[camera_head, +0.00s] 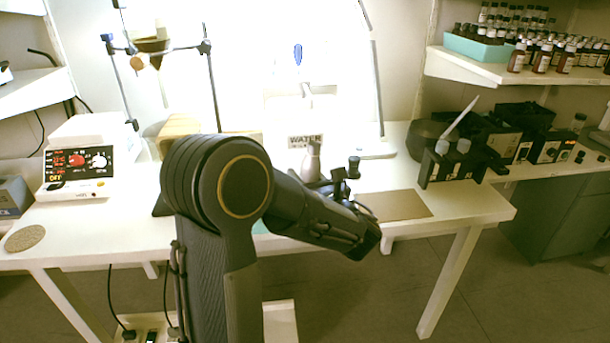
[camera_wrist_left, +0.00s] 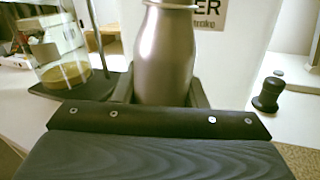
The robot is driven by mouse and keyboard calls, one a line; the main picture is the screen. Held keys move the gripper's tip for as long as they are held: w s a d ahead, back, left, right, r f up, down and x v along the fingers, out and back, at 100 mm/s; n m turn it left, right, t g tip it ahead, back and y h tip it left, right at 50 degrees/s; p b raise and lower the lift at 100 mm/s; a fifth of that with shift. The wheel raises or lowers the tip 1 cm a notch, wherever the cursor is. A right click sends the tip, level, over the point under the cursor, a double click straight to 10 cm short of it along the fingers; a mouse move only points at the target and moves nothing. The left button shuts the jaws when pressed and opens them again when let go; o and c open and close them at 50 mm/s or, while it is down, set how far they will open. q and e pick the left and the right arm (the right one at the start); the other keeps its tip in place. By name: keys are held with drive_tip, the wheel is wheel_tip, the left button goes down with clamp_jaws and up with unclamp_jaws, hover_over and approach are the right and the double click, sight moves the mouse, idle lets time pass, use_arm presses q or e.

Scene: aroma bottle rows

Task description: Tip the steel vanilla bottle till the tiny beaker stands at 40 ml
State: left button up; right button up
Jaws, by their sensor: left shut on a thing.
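The steel bottle (camera_wrist_left: 165,55) stands upright between the dark fingers of my left gripper (camera_wrist_left: 162,92), which is shut on it. Its upper part also shows in the head view (camera_head: 313,158), behind my left arm. My arm hides most of the gripper and the bottle's lower part there. A clear glass vessel with a shallow amber layer (camera_wrist_left: 62,50) is at the left of the left wrist view, apart from the bottle. I cannot tell whether it is the tiny beaker, and no level marks are readable. My right gripper is out of view.
A stand holds a funnel (camera_head: 152,46) at the back left. A container labelled WATER (camera_head: 305,140) is behind the bottle. A small black knobbed object (camera_wrist_left: 268,94) is to its right. A control box (camera_head: 80,162) is left; a brown mat (camera_head: 398,205) lies right.

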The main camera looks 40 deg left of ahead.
use_arm(q)
drive_tip(key=shift+w+r+m+p, duration=0.1)
drive_tip(key=shift+m+p, duration=0.2)
drive_tip(key=shift+m, duration=0.5)
drive_tip(key=shift+m+t, duration=0.3)
drive_tip(key=shift+m, duration=0.1)
drive_tip(key=shift+w+d+f+m+t+y, duration=0.15)
drive_tip(key=shift+w+d+m+t+y, duration=0.05)
drive_tip(key=shift+m, duration=0.8)
drive_tip(key=shift+w+d+f+m+t+y, duration=0.15)
drive_tip(key=shift+w+m+t+y, duration=0.05)
drive_tip(key=shift+m, duration=0.8)
drive_tip(key=shift+s+a+f+m+t, duration=0.15)
drive_tip(key=shift+m+t, duration=0.25)
drive_tip(key=shift+m, duration=0.6)
drive_tip(key=shift+f, duration=0.1)
drive_tip(key=shift+s+a+f+m+b, duration=0.15)
drive_tip(key=shift+f+m+b, duration=0.1)
drive_tip(key=shift+f+m, duration=0.25)
drive_tip(key=shift+s+f+m+b, duration=0.1)
drive_tip(key=shift+f+m+b, duration=0.15)
drive_tip(key=shift+f+m, duration=0.2)
drive_tip(key=shift+s+a+r+m+t+p, duration=0.15)
drive_tip(key=shift+r+m+t+p, duration=0.4)
drive_tip(key=shift+m+p, duration=0.85)
drive_tip(key=shift+s+m+t+p, duration=0.1)
drive_tip(key=shift+m+t+p, duration=0.6)
drive_tip(key=shift+p, duration=0.8)
